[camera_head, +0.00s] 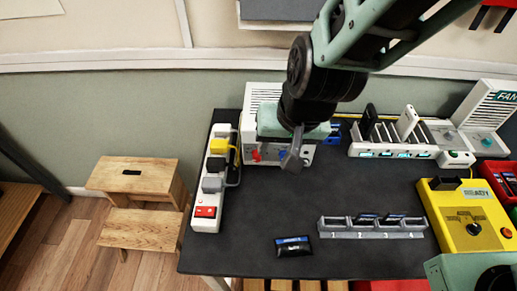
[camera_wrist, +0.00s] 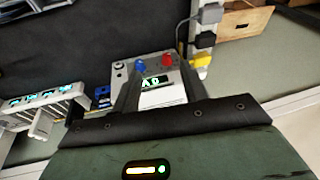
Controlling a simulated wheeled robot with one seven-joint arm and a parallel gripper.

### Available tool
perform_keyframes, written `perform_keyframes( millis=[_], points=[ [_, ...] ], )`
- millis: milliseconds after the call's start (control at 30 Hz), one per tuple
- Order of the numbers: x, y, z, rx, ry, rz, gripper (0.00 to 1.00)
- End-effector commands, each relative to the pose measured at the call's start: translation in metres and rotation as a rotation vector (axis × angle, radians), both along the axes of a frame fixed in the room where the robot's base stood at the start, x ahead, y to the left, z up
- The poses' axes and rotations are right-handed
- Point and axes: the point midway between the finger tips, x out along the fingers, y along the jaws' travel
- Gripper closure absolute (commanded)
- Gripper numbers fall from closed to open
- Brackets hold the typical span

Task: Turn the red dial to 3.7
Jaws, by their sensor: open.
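The red dial (camera_head: 256,155) sits on the front of a white device (camera_head: 262,95) at the back left of the table. In the wrist view the red dial (camera_wrist: 167,60) is beside a blue dial (camera_wrist: 140,66). A small green-lit display (camera_wrist: 154,81) shows between my fingers; its digits are too small to read surely. My gripper (camera_head: 291,158) is open and empty in front of the device, to the right of the red dial in the head view. In the wrist view my gripper (camera_wrist: 157,72) has its two fingers apart, with the device behind them. I see no contact with the dial.
A power strip (camera_head: 207,222) with plugs stands left of the device. A charging rack (camera_head: 393,150) is at the back right. The table's middle (camera_head: 290,205) is clear.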

Motion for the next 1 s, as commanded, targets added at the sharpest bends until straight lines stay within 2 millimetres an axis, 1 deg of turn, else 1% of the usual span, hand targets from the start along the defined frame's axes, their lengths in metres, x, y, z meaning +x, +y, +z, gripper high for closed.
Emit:
perform_keyframes(
  millis=[33,100,233,367,467,800,1000],
  points=[
    [0.007,0.006,0.003,-0.005,-0.036,-0.018,0.56],
    [0.016,0.009,0.006,-0.004,-0.077,-0.044,0.56],
    [0.025,0.013,0.009,-0.002,-0.119,-0.071,0.56],
    [0.03,0.014,0.0,-0.001,-0.127,-0.078,0.56],
    [0.035,0.016,-0.014,-0.002,-0.125,-0.08,0.56],
    [0.061,0.027,-0.08,-0.002,-0.123,-0.079,0.56],
    [0.076,0.034,-0.116,-0.001,-0.122,-0.079,0.56]
  ],
)
